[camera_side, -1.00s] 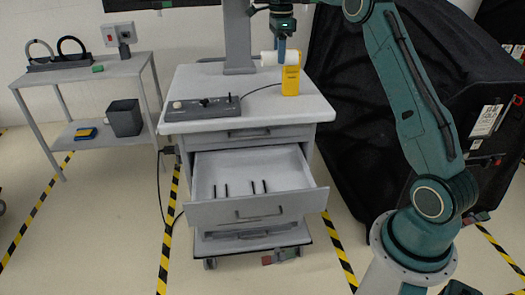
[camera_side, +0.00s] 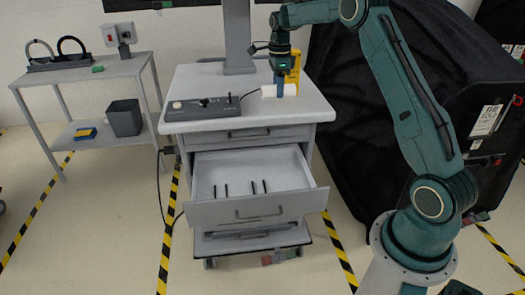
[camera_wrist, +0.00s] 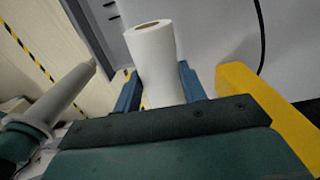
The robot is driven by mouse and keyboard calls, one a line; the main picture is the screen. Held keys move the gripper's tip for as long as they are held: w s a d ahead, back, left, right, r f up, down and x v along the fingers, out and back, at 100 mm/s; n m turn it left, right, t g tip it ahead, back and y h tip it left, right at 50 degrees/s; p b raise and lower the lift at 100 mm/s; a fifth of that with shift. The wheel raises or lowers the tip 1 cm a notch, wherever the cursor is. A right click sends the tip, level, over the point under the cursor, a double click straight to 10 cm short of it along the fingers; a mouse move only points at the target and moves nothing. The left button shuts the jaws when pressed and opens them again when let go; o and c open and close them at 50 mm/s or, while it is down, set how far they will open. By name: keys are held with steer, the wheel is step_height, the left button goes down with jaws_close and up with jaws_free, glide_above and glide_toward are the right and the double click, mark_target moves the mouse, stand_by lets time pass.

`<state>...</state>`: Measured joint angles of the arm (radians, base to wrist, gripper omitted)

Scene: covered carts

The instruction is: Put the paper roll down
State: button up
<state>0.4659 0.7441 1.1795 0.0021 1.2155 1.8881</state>
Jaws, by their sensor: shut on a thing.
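My gripper (camera_side: 279,88) points down and is shut on the roll. My gripper also shows in the wrist view (camera_wrist: 158,92). The grey cart (camera_side: 215,123) stands under the gripper.
A yellow device (camera_side: 294,68) stands right behind the gripper; it also shows close by in the wrist view (camera_wrist: 265,105). A grey control box (camera_side: 203,107) with a cable sits to the left. The cart's drawer (camera_side: 235,210) is open. The cart top's front right is clear.

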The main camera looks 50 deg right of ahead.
steer(key=shift+f, duration=2.05)
steer(key=shift+f, duration=0.15)
steer(key=o, duration=1.1)
steer(key=shift+c, duration=0.2)
step_height(320, 180, up, 12)
steer(key=shift+f, duration=0.15)
steer(key=shift+r, duration=0.3)
